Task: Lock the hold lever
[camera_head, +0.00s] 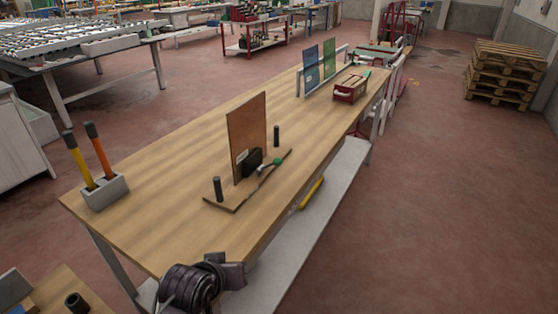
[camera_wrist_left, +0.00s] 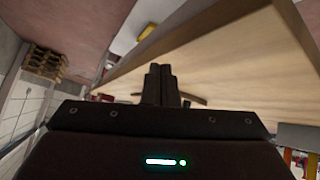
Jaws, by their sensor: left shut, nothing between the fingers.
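The hold lever, with a green knob (camera_head: 277,162), sits on a wooden base plate (camera_head: 222,203) in the middle of the bench. A black block (camera_head: 249,163) stands beside it, against an upright brown panel (camera_head: 246,132). Two black posts (camera_head: 217,188) (camera_head: 276,136) stand on the plate. My left gripper (camera_head: 236,274) is low at the bench's near edge in the head view, well apart from the lever. In the left wrist view its dark fingers (camera_wrist_left: 160,85) are together and empty. The lever cannot be made out there. My right gripper is not in view.
A grey holder (camera_head: 106,192) with yellow and orange-handled tools stands at the bench's left end. Blue and green panels (camera_head: 319,68) and a red box (camera_head: 351,88) stand at the far end. A yellow object (camera_head: 311,193) lies below the bench edge. The bench's near corner is clear.

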